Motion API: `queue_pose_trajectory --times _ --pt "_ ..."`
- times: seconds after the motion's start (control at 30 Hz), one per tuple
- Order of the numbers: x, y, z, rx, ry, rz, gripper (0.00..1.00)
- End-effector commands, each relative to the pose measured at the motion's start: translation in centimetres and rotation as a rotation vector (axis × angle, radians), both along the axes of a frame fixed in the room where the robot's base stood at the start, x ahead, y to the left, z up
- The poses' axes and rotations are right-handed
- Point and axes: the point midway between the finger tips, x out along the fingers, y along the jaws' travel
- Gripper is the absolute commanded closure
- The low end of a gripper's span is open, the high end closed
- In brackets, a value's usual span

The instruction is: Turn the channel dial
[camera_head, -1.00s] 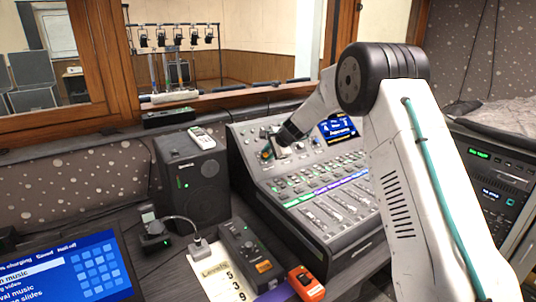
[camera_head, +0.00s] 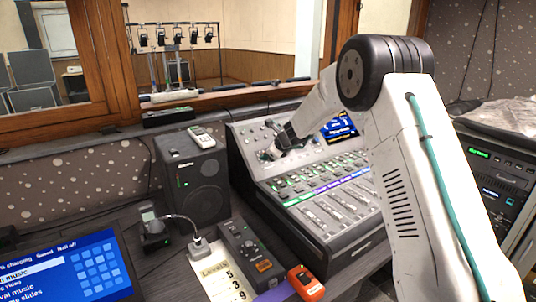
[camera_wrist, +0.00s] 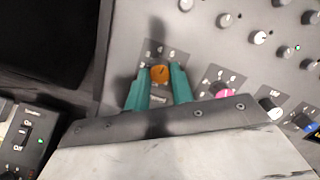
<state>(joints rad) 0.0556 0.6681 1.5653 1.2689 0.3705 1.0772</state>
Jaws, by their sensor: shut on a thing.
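The channel dial is an orange knob (camera_wrist: 160,74) on a dark grey plate with marks around it, in the wrist view. My gripper (camera_wrist: 160,82) has teal fingers, one on each side of the orange knob, and is shut on it. In the head view my gripper (camera_head: 272,152) is at the upper left part of the mixing console (camera_head: 258,212), small and partly hidden by the wrist. The knob itself is hard to make out there.
A pink knob (camera_wrist: 224,90), a white knob (camera_wrist: 270,108) and a blue knob (camera_wrist: 304,122) stand right of the orange one. A switch box (camera_wrist: 24,140) is at lower left. A black speaker (camera_head: 196,180) stands left of the console.

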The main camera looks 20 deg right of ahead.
Motion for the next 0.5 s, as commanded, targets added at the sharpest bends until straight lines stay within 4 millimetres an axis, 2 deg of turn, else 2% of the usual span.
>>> queue_pose_trajectory --times 0.5 --pt "-0.05 0.08 -0.01 0.129 0.042 -0.154 1.00"
